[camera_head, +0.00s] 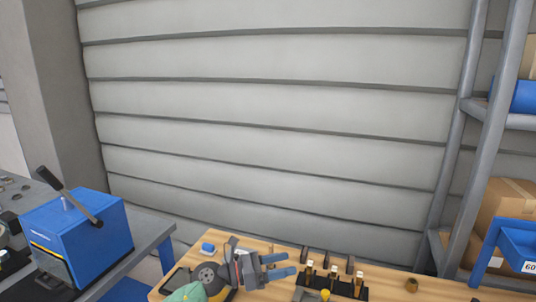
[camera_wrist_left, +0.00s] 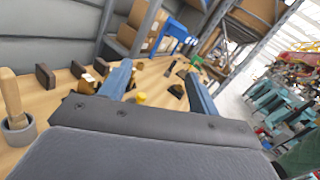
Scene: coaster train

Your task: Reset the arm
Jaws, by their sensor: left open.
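My left gripper (camera_head: 289,265) is above the wooden table (camera_head: 385,290) at the bottom of the head view. Its two blue fingers point right and stand apart, with nothing visible held between them. In the left wrist view, the open blue fingers (camera_wrist_left: 157,70) reach over the wooden tabletop, with a yellow knob (camera_wrist_left: 140,97) showing in the gap beyond them. My right gripper is not in view.
A black rack with brass-coloured pieces (camera_head: 345,287) stands right of the gripper, with dark blocks (camera_head: 350,264) behind it. A small brass ring (camera_head: 411,285) lies further right. A blue machine (camera_head: 85,240) with a lever stands left. Shelving (camera_head: 465,100) rises at right.

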